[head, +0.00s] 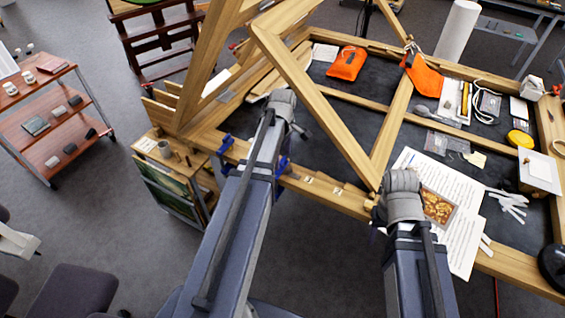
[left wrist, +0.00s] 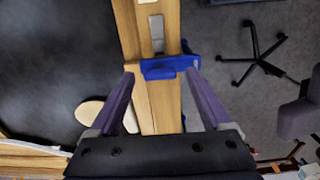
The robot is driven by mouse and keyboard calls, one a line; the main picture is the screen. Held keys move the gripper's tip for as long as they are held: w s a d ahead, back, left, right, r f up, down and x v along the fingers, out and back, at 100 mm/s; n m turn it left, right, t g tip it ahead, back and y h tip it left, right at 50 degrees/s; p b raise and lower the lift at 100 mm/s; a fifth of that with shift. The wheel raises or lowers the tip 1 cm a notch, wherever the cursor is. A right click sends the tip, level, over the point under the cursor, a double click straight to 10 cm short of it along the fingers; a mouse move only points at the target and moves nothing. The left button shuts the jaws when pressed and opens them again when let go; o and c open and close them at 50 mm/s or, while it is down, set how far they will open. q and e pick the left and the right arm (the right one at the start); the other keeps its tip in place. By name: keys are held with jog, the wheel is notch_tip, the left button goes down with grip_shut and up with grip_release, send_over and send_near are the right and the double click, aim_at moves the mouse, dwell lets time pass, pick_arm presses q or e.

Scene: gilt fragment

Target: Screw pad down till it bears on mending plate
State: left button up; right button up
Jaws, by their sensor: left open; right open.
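In the left wrist view, a blue clamp (left wrist: 165,68) sits across a wooden rail, with a pale patch on its top. A grey metal strip, seemingly the mending plate (left wrist: 156,30), lies on the rail just beyond it. I cannot tell whether the pad touches the plate. My left gripper (left wrist: 160,76) is open, its purple fingers on either side of the rail, tips near the clamp's ends; no grip shows. Blue clamp parts also show in the head view (head: 282,162), beside my left arm. My right gripper (head: 400,190) is over the rail by the papers; its fingers are hidden.
Wooden frame bars (head: 320,90) rise over the dark panel.

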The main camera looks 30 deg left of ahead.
pick_arm(q)
jog(key=shift+f, duration=0.25)
grip_shut()
dwell(0.6)
